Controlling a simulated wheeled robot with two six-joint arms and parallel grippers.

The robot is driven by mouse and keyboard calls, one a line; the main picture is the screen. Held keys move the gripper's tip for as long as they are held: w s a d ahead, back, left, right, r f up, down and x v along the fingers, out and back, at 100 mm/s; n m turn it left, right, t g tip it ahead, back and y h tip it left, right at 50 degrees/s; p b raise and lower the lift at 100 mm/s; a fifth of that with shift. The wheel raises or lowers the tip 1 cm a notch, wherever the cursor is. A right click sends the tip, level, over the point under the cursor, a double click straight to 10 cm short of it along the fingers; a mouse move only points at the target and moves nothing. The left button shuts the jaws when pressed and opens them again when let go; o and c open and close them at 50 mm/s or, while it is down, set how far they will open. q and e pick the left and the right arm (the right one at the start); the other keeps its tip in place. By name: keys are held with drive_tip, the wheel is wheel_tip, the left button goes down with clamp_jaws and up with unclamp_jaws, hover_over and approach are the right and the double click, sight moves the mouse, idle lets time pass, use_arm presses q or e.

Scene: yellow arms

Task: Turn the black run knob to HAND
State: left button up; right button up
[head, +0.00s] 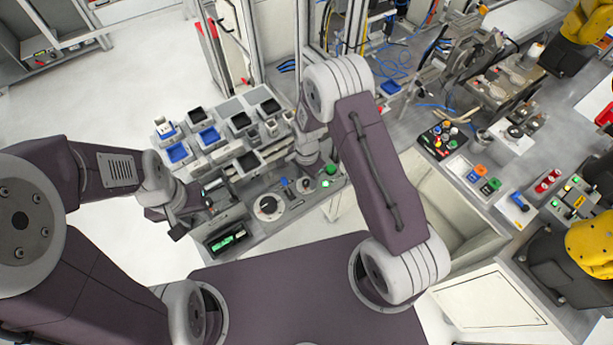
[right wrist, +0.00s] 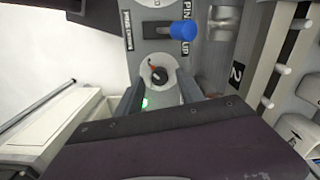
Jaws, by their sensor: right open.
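The black run knob (right wrist: 159,74) sits on a round pale plate in the right wrist view, with a red-orange mark at its upper left. Its label text is too small or hidden to read. In the head view it is a small dark spot (head: 304,186) on the grey panel. My right gripper (right wrist: 161,92) is open, its two fingers apart on either side just below the knob in the picture; I cannot tell whether they touch it. My left gripper (head: 190,216) hangs at the left of the bench, away from the knob; its jaws are unclear.
A blue knob (right wrist: 183,31) labelled PIN UP stands close to the run knob. A lit green button (right wrist: 145,103) is beside the left finger. A large white dial (head: 268,207) and several small bins (head: 208,135) are on the same bench.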

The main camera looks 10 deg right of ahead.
drive_tip(key=shift+s+f, duration=0.15)
drive_tip(key=shift+f, duration=0.2)
drive_tip(key=shift+w+f, duration=0.1)
drive_tip(key=shift+w, duration=0.1)
clamp_jaws()
